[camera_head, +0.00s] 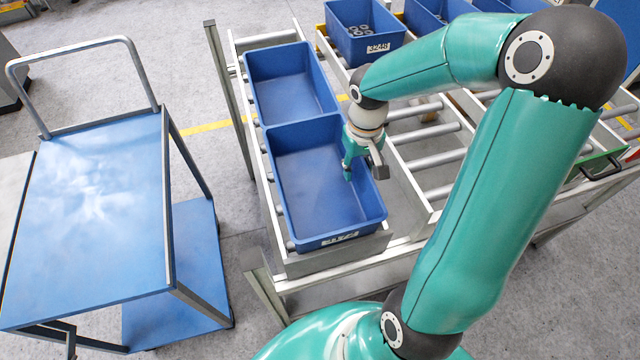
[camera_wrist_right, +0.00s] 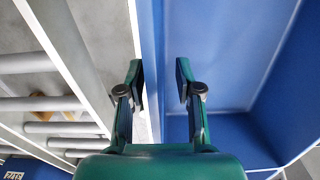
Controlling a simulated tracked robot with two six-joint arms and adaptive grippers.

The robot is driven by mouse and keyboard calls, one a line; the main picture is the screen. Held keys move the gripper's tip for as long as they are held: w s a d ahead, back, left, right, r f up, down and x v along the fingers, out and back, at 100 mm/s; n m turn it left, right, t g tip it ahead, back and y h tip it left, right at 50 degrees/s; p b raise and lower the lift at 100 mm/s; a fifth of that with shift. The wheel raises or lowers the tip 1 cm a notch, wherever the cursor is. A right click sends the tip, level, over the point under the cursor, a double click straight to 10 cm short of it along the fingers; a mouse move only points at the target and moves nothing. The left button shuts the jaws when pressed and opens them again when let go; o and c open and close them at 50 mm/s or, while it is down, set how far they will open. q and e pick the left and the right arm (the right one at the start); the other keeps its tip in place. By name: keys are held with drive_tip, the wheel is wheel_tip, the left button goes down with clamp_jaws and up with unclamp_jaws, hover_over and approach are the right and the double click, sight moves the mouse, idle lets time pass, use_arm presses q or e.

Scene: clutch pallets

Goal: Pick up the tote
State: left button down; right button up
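An empty blue tote (camera_head: 310,190) with a white label on its front wall sits at the near end of the left roller lane. A second empty blue tote (camera_head: 288,85) stands directly behind it. My right gripper (camera_head: 350,168) is at the right wall of the near tote. In the right wrist view my right gripper (camera_wrist_right: 158,75) is open, with a gap between its two fingers. The tote (camera_wrist_right: 225,55) wall runs through that gap, one finger outside and one inside. I cannot tell whether either finger touches it. My left gripper is out of view.
A blue-topped cart (camera_head: 90,200) with a raised handle stands at the left, its top clear. More blue totes, one holding grey parts (camera_head: 345,20), stand on the lanes at the back. Bare rollers (camera_head: 430,130) lie right of the near tote.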

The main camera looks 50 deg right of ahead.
drive_tip(key=shift+w+f, duration=0.1)
drive_tip(key=shift+f, duration=1.3)
clamp_jaws()
